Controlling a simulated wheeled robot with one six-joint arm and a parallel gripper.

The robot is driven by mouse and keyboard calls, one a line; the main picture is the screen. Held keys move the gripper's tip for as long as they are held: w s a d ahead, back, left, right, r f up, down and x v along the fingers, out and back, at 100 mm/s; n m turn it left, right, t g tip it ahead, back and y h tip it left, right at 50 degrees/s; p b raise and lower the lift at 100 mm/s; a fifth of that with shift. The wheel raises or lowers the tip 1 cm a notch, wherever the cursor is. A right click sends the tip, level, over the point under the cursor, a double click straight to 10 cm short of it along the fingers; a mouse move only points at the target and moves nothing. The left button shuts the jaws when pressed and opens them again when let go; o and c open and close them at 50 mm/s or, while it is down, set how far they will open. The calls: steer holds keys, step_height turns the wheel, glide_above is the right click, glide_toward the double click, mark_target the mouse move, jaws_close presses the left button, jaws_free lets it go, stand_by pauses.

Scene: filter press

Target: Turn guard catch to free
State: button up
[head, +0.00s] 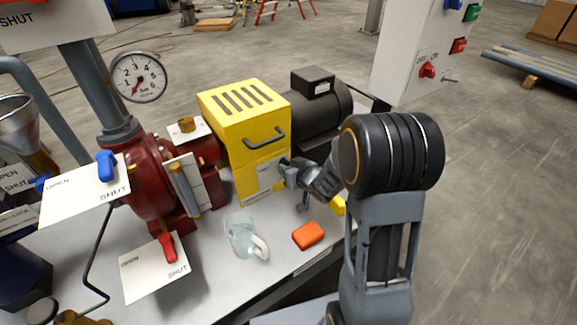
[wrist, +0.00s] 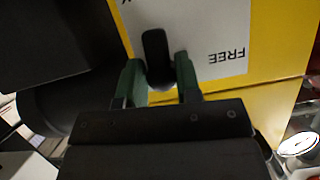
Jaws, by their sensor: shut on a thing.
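The yellow guard (head: 234,128) with a dark handle covers the coupling between the red pump (head: 150,180) and the dark motor. A white label plate (head: 267,174) is on its lower face. In the wrist view the guard catch (wrist: 154,45) is a short black lever in front of this plate, pointing to the top of the picture. The word FREE stands upside down to its right; any other word is hidden. My gripper (wrist: 160,78) has its green fingers on both sides of the lever and is shut on it. In the head view my gripper (head: 285,169) hides the catch.
An orange block (head: 308,235) and a clear jug (head: 242,236) stand on the grey bench below my arm. Sign plates with blue (head: 105,166) and red (head: 167,247) levers are at the left. A control box (head: 420,50) stands behind.

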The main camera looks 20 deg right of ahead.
steer(key=m+y+p, duration=0.2)
steer(key=m+p, duration=0.1)
steer(key=m, duration=0.1)
steer(key=m+y+p, duration=0.2)
steer(key=m+p, duration=0.1)
steer(key=m, duration=0.1)
steer(key=m+y+p, duration=0.3)
steer(key=m+p, duration=0.1)
steer(key=shift+s+a+r+m+t, duration=0.1)
steer(key=shift+a+m+t, duration=0.05)
steer(key=shift+m+t, duration=0.15)
stand_by(0.8)
steer(key=o, duration=0.8)
steer(key=shift+c, duration=0.2)
steer(key=v, duration=1.3)
steer(key=shift+s+d, duration=0.25)
steer(key=shift+s, duration=0.1)
